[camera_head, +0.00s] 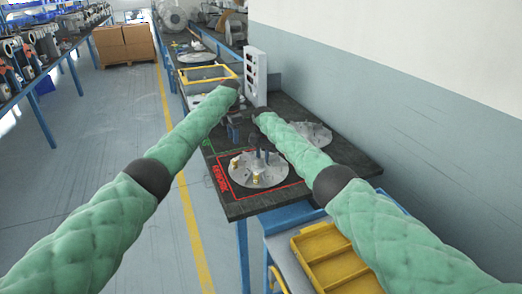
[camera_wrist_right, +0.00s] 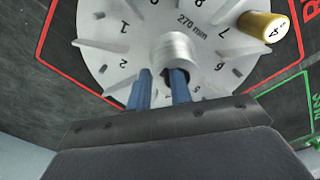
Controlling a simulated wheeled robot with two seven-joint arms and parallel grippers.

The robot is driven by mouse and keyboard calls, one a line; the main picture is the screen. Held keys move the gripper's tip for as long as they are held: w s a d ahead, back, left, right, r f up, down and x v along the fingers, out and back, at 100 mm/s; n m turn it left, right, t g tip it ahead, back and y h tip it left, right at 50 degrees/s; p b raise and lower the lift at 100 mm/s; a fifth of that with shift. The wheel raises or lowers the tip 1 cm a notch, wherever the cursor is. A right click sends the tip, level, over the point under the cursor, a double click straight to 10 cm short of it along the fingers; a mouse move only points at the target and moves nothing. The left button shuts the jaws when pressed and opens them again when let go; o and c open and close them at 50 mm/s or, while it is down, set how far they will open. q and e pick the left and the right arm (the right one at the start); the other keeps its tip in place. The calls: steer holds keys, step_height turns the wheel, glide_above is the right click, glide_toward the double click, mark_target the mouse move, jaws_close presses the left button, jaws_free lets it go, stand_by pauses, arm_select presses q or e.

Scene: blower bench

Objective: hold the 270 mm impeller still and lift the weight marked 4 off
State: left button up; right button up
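The 270 mm impeller (camera_head: 270,181), a grey disc with numbered slots, lies in the red outline on the bench. Its hub (camera_wrist_right: 176,48) and "270 mm" mark show in the right wrist view. The brass weight marked 4 (camera_wrist_right: 263,27) sits near the rim by the 7. In the head view two brass weights show on the disc, one at left (camera_head: 234,165) and one nearer; their marks are unreadable there. My right gripper (camera_wrist_right: 162,82) is over the hub, fingers apart; contact is unclear. My left gripper (camera_head: 233,131) hangs beyond the disc's left side, away from the weights; its fingers are unclear.
Another disc (camera_head: 314,133) lies farther right on the bench, partly behind my right arm. A white box (camera_head: 255,77) stands at the back. A yellow tray (camera_head: 330,258) is in front.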

steer(key=shift+f, duration=1.25)
jaws_close()
steer(key=shift+f, duration=0.1)
stand_by(0.5)
